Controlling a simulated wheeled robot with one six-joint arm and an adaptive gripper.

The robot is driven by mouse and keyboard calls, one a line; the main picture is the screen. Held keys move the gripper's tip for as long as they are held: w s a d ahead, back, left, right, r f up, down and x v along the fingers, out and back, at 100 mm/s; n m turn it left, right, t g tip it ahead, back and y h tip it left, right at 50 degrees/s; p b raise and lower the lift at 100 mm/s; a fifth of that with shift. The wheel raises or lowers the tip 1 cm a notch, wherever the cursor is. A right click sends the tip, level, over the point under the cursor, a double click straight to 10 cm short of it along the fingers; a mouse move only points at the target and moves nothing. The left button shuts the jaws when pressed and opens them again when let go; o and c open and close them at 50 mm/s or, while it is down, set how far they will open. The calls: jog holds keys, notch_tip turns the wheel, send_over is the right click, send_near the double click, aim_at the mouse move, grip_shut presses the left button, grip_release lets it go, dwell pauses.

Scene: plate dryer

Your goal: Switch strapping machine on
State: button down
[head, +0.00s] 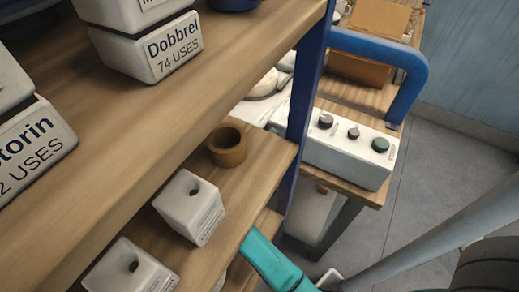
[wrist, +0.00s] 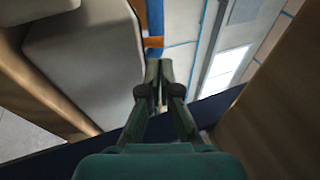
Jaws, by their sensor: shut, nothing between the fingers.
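The strapping machine shows in the head view as a long white box (head: 336,156) on a wooden table, with a blue arch (head: 381,48) over its far end. Its top carries a dark knob (head: 325,121), a smaller dark knob (head: 353,133) and a green round button or knob (head: 380,145). My gripper (wrist: 158,70) is shut and empty in the wrist view, with its fingertips together. A teal part, probably of my arm or gripper, shows low in the head view, apart from the machine and nearer the shelf. The fingertips cannot be made out there.
A wooden shelf (head: 165,95) with blue posts fills the left of the head view. It holds white labelled boxes (head: 172,48), white blocks (head: 190,207) and a brown ring (head: 227,146). A blue post (head: 304,105) stands before the machine. Grey floor (head: 452,165) is open at right.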

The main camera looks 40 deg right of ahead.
aim_at(284, 126)
jog(key=shift+x, duration=2.8)
jog(key=shift+w+d+r, duration=0.15)
jog(key=shift+d+r, duration=0.15)
jog(key=shift+r, duration=0.15)
jog(key=shift+w+d+r, duration=0.15)
jog(key=shift+d+r, duration=0.3)
jog(key=shift+r, duration=0.05)
jog(key=v, duration=1.2)
